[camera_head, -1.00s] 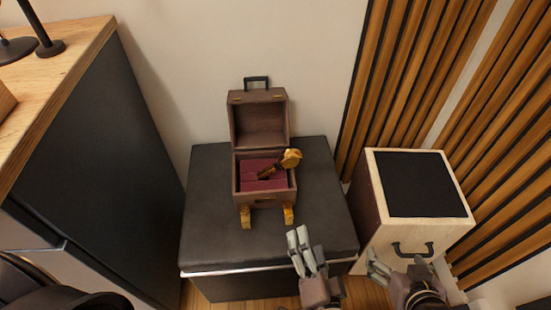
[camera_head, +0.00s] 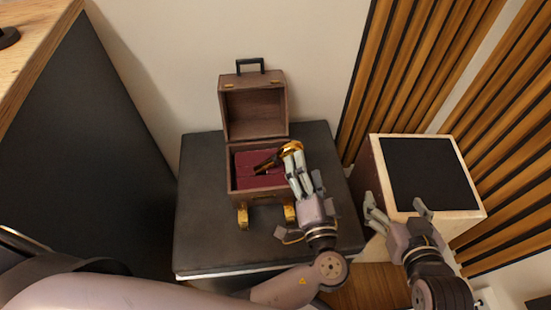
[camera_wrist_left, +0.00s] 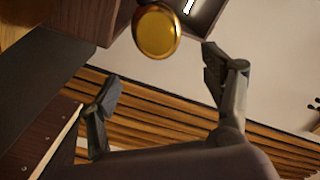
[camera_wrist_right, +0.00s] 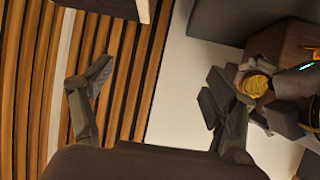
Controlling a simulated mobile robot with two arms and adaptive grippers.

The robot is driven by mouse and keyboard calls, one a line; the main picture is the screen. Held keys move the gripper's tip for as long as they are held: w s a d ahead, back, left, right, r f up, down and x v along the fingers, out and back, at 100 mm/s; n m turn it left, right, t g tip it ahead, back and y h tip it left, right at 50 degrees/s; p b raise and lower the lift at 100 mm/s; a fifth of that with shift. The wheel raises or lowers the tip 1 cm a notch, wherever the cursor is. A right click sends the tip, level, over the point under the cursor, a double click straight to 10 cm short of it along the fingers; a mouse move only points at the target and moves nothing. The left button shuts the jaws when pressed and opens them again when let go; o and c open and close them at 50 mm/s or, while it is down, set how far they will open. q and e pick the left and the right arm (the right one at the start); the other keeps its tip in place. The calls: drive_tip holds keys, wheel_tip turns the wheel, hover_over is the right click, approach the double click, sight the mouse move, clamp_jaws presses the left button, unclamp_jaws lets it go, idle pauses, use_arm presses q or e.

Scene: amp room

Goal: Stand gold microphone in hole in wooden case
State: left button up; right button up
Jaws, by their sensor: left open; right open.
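The open wooden case (camera_head: 233,196) stands on the dark bench, with a maroon padded inside and its lid tipped back. A gold microphone (camera_head: 291,148) lies tilted across the case, its gold head over the right rim and its dark handle over the padding. My left gripper (camera_head: 300,170) is open at the case's right edge, near the gold head. The left wrist view shows the gold head (camera_wrist_left: 157,32) between and beyond the spread fingers, apart from them. My right gripper (camera_head: 397,208) is open and empty in front of the speaker box. The hole is hard to make out.
The case and two gold microphones in front of it (camera_head: 243,216) (camera_head: 290,213) rest on the dark bench (camera_head: 205,180). A pale box with a black top (camera_head: 425,175) stands right. A dark cabinet (camera_head: 75,140) bounds the left; a slatted wall (camera_head: 400,80) stands behind.

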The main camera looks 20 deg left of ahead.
sight(301, 142)
use_arm(q)
drive_tip(key=x, duration=0.7)
drive_tip(key=shift+w+a+r+b, duration=0.1)
drive_tip(key=shift+w+a+b, duration=0.05)
drive_tip(key=shift+w+b, duration=0.2)
use_arm(e)
drive_tip(key=r, duration=0.1)
drive_tip(key=w+r+t, duration=0.1)
drive_tip(key=a+r+t, duration=0.1)
drive_tip(key=shift+w+r+y, duration=0.1)
drive_tip(key=shift+w+y, duration=0.2)
drive_tip(key=shift+w, duration=0.1)
use_arm(q)
drive_tip(key=c, duration=1.6)
drive_tip(key=shift+r, duration=0.1)
drive_tip(key=shift+c, duration=0.2)
